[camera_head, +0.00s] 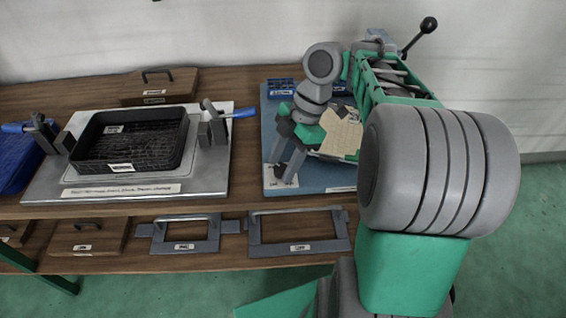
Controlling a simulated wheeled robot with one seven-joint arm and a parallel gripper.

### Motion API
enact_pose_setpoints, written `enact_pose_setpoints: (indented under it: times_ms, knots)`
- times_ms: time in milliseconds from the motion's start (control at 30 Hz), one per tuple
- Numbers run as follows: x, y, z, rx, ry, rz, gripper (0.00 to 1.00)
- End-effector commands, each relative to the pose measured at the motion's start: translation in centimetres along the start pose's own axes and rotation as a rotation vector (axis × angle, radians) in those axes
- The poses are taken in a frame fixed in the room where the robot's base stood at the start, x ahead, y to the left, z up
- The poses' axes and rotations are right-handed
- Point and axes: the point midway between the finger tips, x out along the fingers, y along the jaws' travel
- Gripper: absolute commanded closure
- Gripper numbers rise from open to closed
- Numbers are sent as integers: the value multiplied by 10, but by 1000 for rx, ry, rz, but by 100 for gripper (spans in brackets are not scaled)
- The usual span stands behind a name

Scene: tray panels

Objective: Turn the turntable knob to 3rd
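The turntable knob cannot be made out for sure. My gripper (281,168) points down over the left front part of this panel. Its two dark fingers stand apart, tips near a small white label (287,182). I see nothing clearly held between them. My wrist and arm hide much of the panel's middle and right side, and any markings there are too small to read.
A grey plate (50,190) on the left holds a black tray (180,150) between two clamps with blue handles. A lidded wooden box (160,86) stands behind it. Small blue bins (280,88) sit at the panel's back.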

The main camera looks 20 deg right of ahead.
Motion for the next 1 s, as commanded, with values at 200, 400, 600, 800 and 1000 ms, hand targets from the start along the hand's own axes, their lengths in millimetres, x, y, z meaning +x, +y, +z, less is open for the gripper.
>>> enact_pose_setpoints:
  times_ms: [200, 400, 600, 800, 1000]
  knots:
    - [0, 0, 0, 0, 0, 0, 72]
    - [0, 0, 0, 1, 0, 0, 88]
    - [0, 0, 0, 1, 0, 0, 100]
    - [0, 0, 0, 3, 0, 1, 100]
    - [0, -1, 0, 38, 0, 15, 100]
